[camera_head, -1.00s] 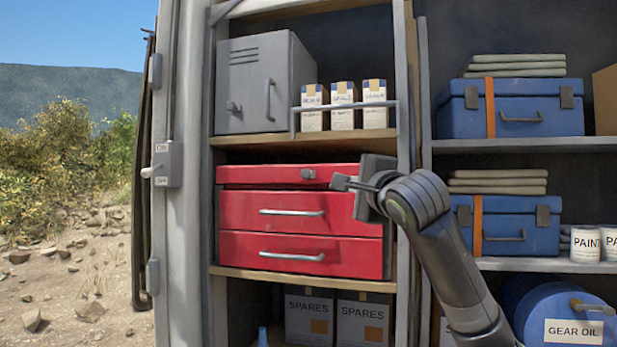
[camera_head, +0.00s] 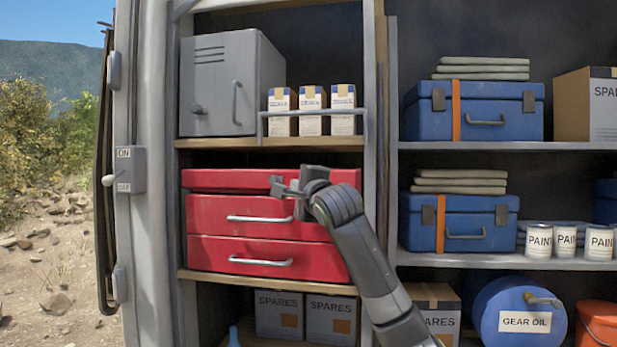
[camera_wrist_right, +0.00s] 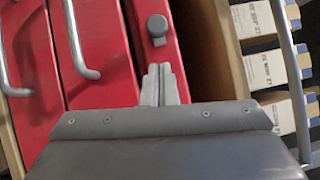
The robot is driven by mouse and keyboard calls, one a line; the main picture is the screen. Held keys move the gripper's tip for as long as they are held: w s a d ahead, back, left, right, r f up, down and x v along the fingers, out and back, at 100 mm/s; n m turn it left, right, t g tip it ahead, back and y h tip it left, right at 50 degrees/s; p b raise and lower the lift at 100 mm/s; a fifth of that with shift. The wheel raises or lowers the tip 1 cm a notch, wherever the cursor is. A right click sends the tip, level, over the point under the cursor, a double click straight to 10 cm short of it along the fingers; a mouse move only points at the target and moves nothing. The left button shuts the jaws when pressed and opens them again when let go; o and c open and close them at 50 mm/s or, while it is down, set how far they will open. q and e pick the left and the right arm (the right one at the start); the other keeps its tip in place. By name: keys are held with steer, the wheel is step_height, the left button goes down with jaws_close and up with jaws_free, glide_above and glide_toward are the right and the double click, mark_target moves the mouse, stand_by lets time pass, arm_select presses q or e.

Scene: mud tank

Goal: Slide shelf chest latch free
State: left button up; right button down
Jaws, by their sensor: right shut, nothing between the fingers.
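The red chest (camera_head: 215,215) stands on a wooden shelf, with a lid section above two drawers with bar handles. Its small grey latch (camera_head: 275,180) sits at the front of the lid section, partly hidden by my right gripper in the head view. In the right wrist view the latch (camera_wrist_right: 157,27) shows as a rounded grey knob on a plate, on the red face (camera_wrist_right: 150,55). My right gripper (camera_head: 282,190) is shut and empty; its fingertips (camera_wrist_right: 161,70) point toward the latch, with a gap showing in the wrist view. My left gripper is out of view.
Small cartons (camera_head: 311,110) stand behind a guard rail (camera_head: 318,112) on the shelf above, beside a grey cabinet (camera_head: 220,85). A shelf post (camera_head: 376,120) rises right of the chest. Blue cases (camera_head: 460,222) sit farther right. A switch box (camera_head: 130,170) is at left.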

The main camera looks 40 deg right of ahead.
mark_target(279, 180)
steer(key=shift+w+a+r+p, duration=0.15)
steer(key=shift+w+a+p, duration=0.25)
steer(key=shift+w, duration=0.25)
steer(key=shift+w+a+r+p, duration=0.1)
steer(key=shift+w+a+p, duration=0.2)
steer(key=shift+w+a, duration=0.25)
steer(key=shift+d, duration=0.15)
steer(key=shift+w, duration=0.1)
steer(key=shift+w+a, duration=1.55)
